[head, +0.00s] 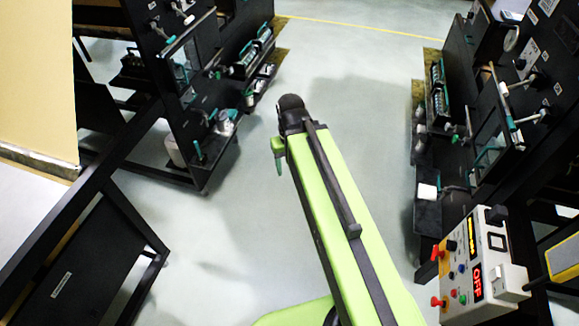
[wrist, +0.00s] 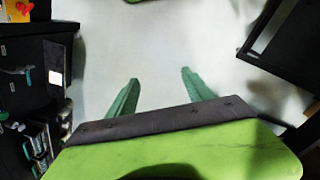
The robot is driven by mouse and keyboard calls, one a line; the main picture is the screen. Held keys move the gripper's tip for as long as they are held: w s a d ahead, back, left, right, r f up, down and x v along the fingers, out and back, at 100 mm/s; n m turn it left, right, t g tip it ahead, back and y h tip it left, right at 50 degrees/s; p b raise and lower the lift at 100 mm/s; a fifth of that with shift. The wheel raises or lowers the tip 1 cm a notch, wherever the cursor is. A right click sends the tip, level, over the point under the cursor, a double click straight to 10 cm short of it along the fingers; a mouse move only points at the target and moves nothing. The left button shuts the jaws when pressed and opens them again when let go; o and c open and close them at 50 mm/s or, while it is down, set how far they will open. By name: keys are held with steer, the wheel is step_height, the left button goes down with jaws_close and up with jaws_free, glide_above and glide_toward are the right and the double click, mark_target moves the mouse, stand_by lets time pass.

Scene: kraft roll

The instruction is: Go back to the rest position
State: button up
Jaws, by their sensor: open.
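My gripper (wrist: 159,92) shows in the wrist view as two green fingers, spread well apart with bare floor between them. It is open and holds nothing. In the head view my green arm reaches up the middle of the picture, and a green finger (head: 279,160) hangs at its far end over the floor. The rest of the gripper is hidden there behind the arm.
Black equipment racks stand on the left (head: 185,90) and right (head: 500,95). A control box (head: 480,265) with a red "OFF" display is at lower right. A black frame (head: 95,240) is at lower left. The pale floor (head: 345,100) between the racks is clear.

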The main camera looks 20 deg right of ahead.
steer(key=shift+s+a, duration=0.15)
steer(key=shift+a, duration=0.6)
step_height(320, 180, down, 16)
steer(key=b, duration=1.6)
steer(key=shift+d+r+p, duration=0.1)
steer(key=shift+r+p, duration=0.2)
steer(key=shift+c, duration=0.2)
